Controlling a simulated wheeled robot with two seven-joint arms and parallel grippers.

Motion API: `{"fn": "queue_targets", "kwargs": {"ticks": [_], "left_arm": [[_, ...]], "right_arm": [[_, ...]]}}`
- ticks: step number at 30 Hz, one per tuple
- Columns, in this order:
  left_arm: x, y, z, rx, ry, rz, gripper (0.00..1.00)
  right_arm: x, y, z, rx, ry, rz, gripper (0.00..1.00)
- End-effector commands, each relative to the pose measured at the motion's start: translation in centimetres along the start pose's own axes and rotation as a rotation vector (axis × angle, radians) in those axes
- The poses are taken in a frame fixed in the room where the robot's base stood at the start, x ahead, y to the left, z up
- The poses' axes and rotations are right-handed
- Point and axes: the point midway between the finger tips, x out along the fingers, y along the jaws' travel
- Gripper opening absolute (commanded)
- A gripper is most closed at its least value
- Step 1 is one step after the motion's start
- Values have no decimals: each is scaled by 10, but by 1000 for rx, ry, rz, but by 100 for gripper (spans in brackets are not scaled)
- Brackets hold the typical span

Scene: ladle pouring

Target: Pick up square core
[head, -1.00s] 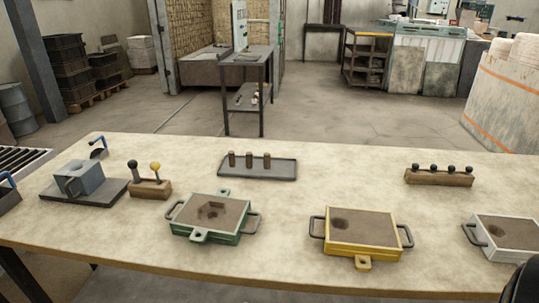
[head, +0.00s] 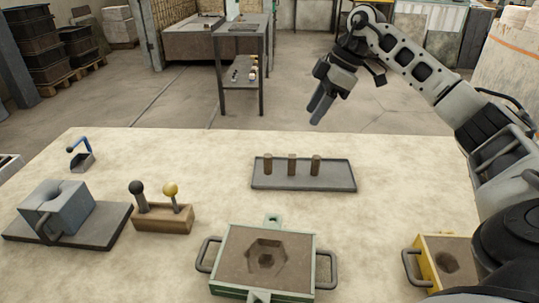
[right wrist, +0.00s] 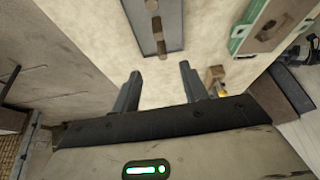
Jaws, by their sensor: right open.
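Three short brown upright cores stand in a row on a grey tray (head: 300,184): a left core (head: 268,163), a middle core (head: 291,164) and a right core (head: 315,165). I cannot tell from their shapes which is square. My right gripper (head: 317,110) is open and empty, raised above and beyond the tray, fingers pointing down. In the right wrist view its fingers (right wrist: 160,76) are apart with bare tabletop between them, and the tray (right wrist: 172,35) with brown cores lies ahead of the fingertips. My left gripper is not in view.
A green mould box (head: 268,288) with a hexagonal hollow stands at the front. A yellow mould box (head: 430,245) is partly behind my right arm. A wooden stand (head: 163,219) with two knobs and a grey block (head: 60,208) are at left. The tabletop around the tray is clear.

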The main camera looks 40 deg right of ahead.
Motion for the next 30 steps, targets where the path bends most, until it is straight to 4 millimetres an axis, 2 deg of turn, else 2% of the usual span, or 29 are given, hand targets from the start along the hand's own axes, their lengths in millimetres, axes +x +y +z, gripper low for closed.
{"fn": "queue_targets", "kwargs": {"ticks": [2, 4, 10, 15, 18, 26, 30], "left_arm": [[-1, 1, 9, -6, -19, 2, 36], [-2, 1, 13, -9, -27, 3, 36], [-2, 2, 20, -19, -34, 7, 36], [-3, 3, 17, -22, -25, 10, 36], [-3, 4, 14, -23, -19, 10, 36], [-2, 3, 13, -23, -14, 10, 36], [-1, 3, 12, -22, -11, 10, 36]], "right_arm": [[-3, 3, 10, 42, -29, 12, 44], [5, 3, 12, 51, -38, 11, 44], [49, 2, 12, 47, -36, 8, 44], [81, 3, 12, 46, -33, 9, 44], [92, 3, 12, 45, -31, 10, 44], [107, 2, 13, 45, -32, 10, 44], [127, 0, 15, 45, -32, 7, 44]]}}
